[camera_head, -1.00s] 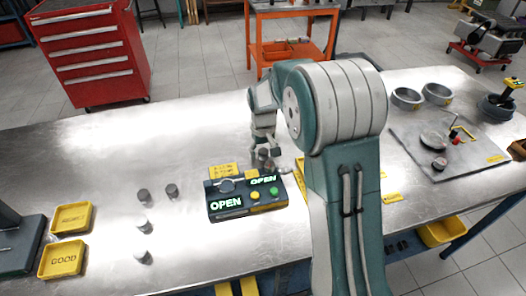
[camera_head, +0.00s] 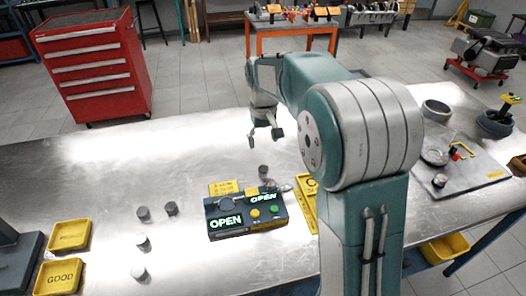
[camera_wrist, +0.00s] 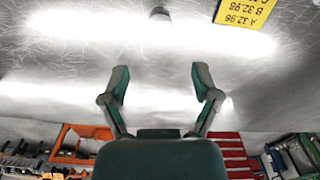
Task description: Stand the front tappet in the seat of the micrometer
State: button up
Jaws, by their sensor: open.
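The micrometer (camera_head: 232,226) is a dark box with two lit OPEN displays, a yellow and a green button. A small grey cylinder, apparently a tappet (camera_head: 263,171), stands at its back edge; I cannot tell whether it is in a seat. Other tappets stand on the bench to the left: two side by side (camera_head: 143,213) (camera_head: 171,208), one nearer (camera_head: 143,243) and the front one (camera_head: 139,273). My gripper (camera_head: 264,138) is open and empty, above and behind the micrometer. In the wrist view, its fingers (camera_wrist: 160,82) are spread, with a small dark cylinder (camera_wrist: 159,13) beyond them.
Yellow trays (camera_head: 68,236) (camera_head: 60,277), one reading GOOD, lie at the left. A yellow card with numbers (camera_wrist: 243,12) lies by the micrometer. A grey plate (camera_head: 470,180) with parts and a ring (camera_head: 436,111) are at the right.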

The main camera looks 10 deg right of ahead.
jog(key=s+r+t, duration=0.3)
jog(key=s+r, duration=0.5)
jog(key=s, duration=0.5)
jog(key=s+f+m+t, duration=0.1)
jog(key=s+t, duration=0.1)
jog(key=s, duration=1.2)
jog(key=shift+s+d+m+t, duration=0.2)
jog(key=shift+s+m+t, duration=0.1)
jog(key=shift+m, duration=0.1)
jog(key=shift+o, duration=0.5)
jog(key=shift+s+f, duration=0.15)
jog(key=shift+s, duration=0.1)
jog(key=n+g, duration=0.5)
jog(key=g, duration=0.1)
send_over(263, 168)
notch_tip(263, 168, down, 8)
jog(key=f, duration=0.5)
jog(key=shift+s+a, duration=0.1)
jog(key=shift+a, duration=0.15)
jog(key=f, duration=0.5)
jog(key=shift+d+f, duration=0.2)
jog(key=shift+d, duration=0.05)
grip_shut()
